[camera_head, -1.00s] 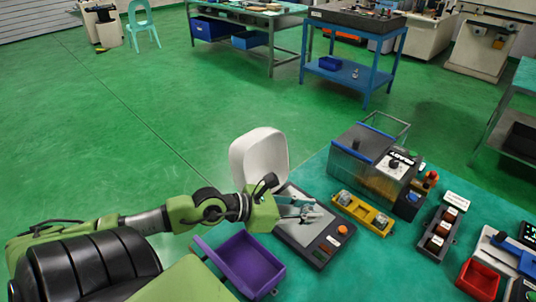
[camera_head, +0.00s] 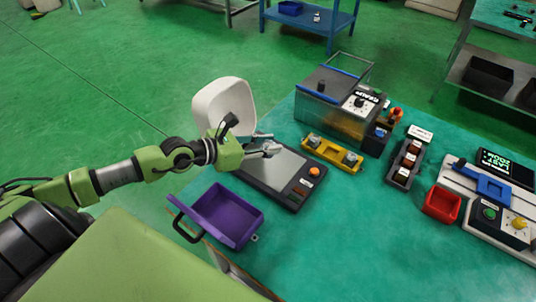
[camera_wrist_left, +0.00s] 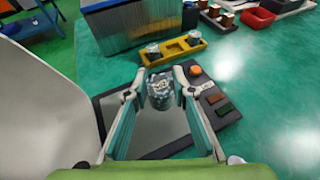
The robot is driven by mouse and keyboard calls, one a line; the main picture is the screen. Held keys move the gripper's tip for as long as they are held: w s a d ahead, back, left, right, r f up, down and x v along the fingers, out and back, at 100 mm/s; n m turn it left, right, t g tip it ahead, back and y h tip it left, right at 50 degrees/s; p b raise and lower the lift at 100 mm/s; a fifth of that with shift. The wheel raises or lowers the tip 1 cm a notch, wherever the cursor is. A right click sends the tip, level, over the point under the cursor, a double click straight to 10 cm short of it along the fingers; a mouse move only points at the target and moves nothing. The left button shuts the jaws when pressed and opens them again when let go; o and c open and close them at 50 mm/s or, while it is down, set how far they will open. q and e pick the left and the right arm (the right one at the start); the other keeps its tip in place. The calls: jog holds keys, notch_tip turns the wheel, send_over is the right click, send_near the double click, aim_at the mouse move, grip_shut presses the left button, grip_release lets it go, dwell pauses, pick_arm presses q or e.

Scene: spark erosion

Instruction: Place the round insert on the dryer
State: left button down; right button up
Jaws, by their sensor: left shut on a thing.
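The round insert (camera_wrist_left: 160,92) is a silver, cylinder-like piece between the fingertips of my left gripper (camera_head: 268,149) in the left wrist view. In the head view the fingers mostly hide it. I take the dryer to be the dark flat unit (camera_head: 276,168) with a grey plate, an orange knob and a raised white lid (camera_head: 224,106). It also shows in the left wrist view (camera_wrist_left: 155,128). My left gripper is shut on the insert above the plate's far part. Whether the insert touches the plate cannot be told. My right gripper is not in view.
A yellow holder (camera_head: 332,155) with two round grey pieces stands beyond the dryer. A clear-walled tank (camera_head: 338,115) is behind it. An open purple bin (camera_head: 222,217) is in front of the dryer. A red bin (camera_head: 442,204) sits right. The green tabletop front right is clear.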

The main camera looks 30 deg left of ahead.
aim_at(268, 161)
pick_arm(q)
jog(key=w+f+b, duration=0.1)
jog(key=w+a+f+b, duration=0.1)
jog(key=f, duration=0.1)
jog(key=shift+w+a+f, duration=0.15)
jog(key=shift+w+f, duration=0.05)
jog(key=shift+w, duration=0.1)
jog(key=shift+w+a+f+b, duration=0.15)
jog(key=shift+f+b, duration=0.3)
jog(key=shift+f, duration=0.45)
jog(key=shift+w+d+f+b, duration=0.1)
jog(key=shift+f+b, duration=0.3)
jog(key=shift+f, duration=0.45)
jog(key=shift+f, duration=0.1)
jog(key=c, duration=1.7)
grip_release()
jog(key=shift+s+f, duration=0.1)
